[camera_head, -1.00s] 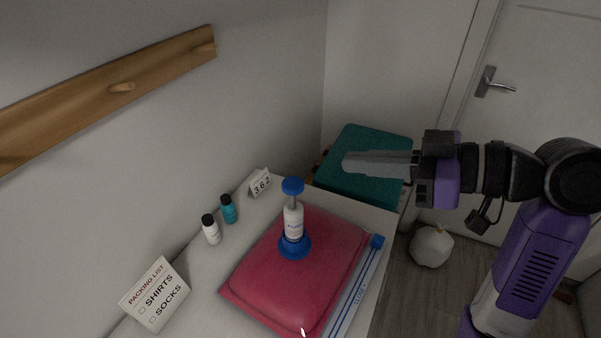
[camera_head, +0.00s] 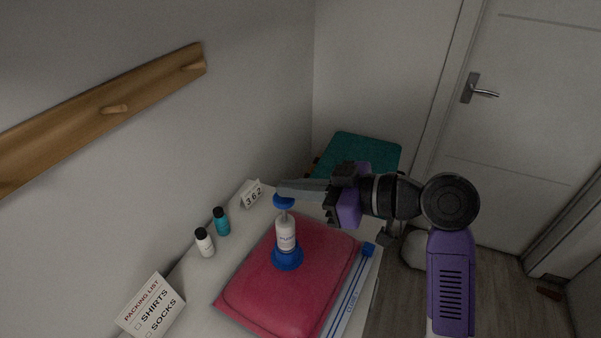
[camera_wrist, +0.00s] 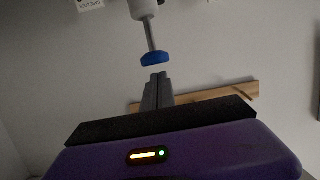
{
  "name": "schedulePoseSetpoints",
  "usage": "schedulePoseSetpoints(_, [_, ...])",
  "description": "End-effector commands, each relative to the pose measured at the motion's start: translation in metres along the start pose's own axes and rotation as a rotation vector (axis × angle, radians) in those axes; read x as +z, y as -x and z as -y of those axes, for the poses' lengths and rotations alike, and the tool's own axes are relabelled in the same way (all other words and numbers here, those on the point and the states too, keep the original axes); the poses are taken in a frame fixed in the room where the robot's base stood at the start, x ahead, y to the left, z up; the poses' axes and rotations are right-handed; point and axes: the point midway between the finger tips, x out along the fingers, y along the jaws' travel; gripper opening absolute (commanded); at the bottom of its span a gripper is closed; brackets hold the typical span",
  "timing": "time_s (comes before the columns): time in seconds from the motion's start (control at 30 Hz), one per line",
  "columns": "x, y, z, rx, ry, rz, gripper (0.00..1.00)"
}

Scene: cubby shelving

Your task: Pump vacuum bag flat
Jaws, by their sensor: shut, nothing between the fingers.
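The red vacuum bag (camera_head: 265,290) lies puffed up on a pale table. A white pump (camera_head: 286,236) with a blue base stands upright on it. Its blue knob (camera_head: 284,202) is raised on a grey rod. My gripper (camera_head: 281,188) is shut and empty, its fingertips at the knob's height or just above it. In the wrist view the fingertips (camera_wrist: 158,78) point at the knob (camera_wrist: 155,59); I cannot tell if they touch. A blue slider (camera_head: 368,249) sits at the far end of the bag's zip strip (camera_head: 350,292).
A white bottle (camera_head: 205,243) and a teal bottle (camera_head: 221,222) stand left of the bag. A counter reading 362 (camera_head: 251,194) and a packing-list card (camera_head: 151,306) stand by the wall. A peg rail (camera_head: 110,110) is on the wall.

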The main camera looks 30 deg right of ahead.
Motion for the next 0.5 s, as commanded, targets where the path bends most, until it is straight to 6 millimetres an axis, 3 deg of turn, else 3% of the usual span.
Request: schedulePoseSetpoints(0.5, [0.0088, -0.0019, 0.0000, 0.000, 0.000, 0.000, 0.00])
